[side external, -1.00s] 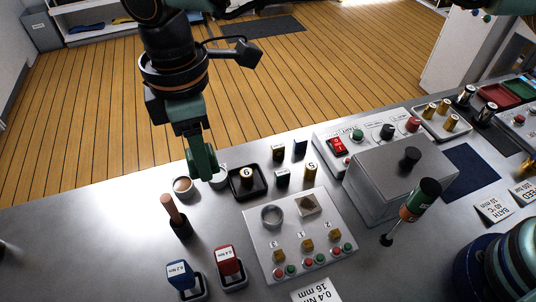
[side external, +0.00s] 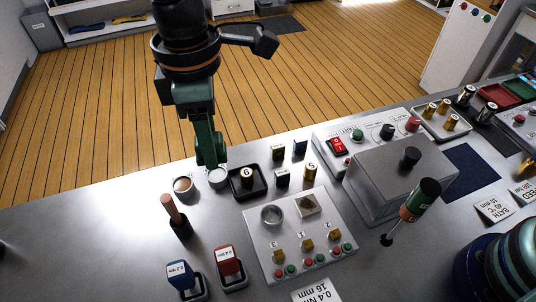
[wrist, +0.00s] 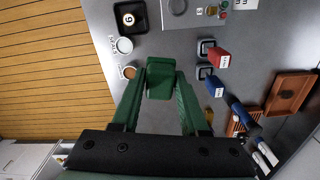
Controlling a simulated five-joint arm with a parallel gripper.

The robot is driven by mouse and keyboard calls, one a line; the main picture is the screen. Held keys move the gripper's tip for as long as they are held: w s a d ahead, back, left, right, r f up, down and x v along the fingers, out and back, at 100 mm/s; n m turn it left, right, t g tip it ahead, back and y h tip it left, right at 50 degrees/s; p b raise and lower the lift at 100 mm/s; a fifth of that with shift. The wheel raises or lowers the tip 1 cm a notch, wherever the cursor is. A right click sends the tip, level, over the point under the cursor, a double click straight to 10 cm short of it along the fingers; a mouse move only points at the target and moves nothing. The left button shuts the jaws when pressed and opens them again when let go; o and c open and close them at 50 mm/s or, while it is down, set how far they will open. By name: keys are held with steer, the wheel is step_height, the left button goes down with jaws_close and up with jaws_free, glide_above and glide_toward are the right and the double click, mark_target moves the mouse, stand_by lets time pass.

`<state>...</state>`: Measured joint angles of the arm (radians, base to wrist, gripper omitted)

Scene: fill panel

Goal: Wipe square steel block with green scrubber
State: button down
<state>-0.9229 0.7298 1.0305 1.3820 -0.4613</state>
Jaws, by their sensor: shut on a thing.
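My gripper (side external: 211,160), with dark green fingers, hangs over the back edge of the bench, just above a small pale-filled cup (side external: 218,178). In the wrist view, its fingers (wrist: 160,98) are shut on a green block, the scrubber (wrist: 160,78). In the side view, I cannot separate the scrubber clearly from the green fingers. A square steel piece with a dark centre, likely the square steel block (side external: 308,205), sits on the pale panel (side external: 340,222), right of and nearer than my gripper. It is uncovered, and my gripper is well apart from it.
A brown-filled cup (side external: 183,187) stands left of the pale cup; a black tray (side external: 262,190) holds a "6" piece to the right. A brown-handled tool (side external: 173,211) stands upright in front. A steel ring (side external: 271,215) is on the panel. A large grey box (side external: 375,190) stands farther right.

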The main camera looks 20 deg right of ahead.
steer(key=d+f+m, duration=0.4)
steer(key=d+m, duration=0.4)
steer(key=m, duration=0.8)
glide_above(302, 196)
step_height(302, 196, down, 4)
steer(key=shift+w+d+f, duration=0.15)
steer(key=shift+w+f, duration=0.05)
steer(key=shift+f, duration=1.55)
steer(key=shift+w+d+f, duration=0.1)
steer(key=shift+w+f, duration=0.05)
steer(key=shift+f, duration=1.55)
steer(key=shift+s+f, duration=0.5)
steer(key=shift+s, duration=2.2)
steer(key=shift+w, duration=2.65)
steer(key=shift+w+r, duration=0.15)
step_height(302, 196, up, 8)
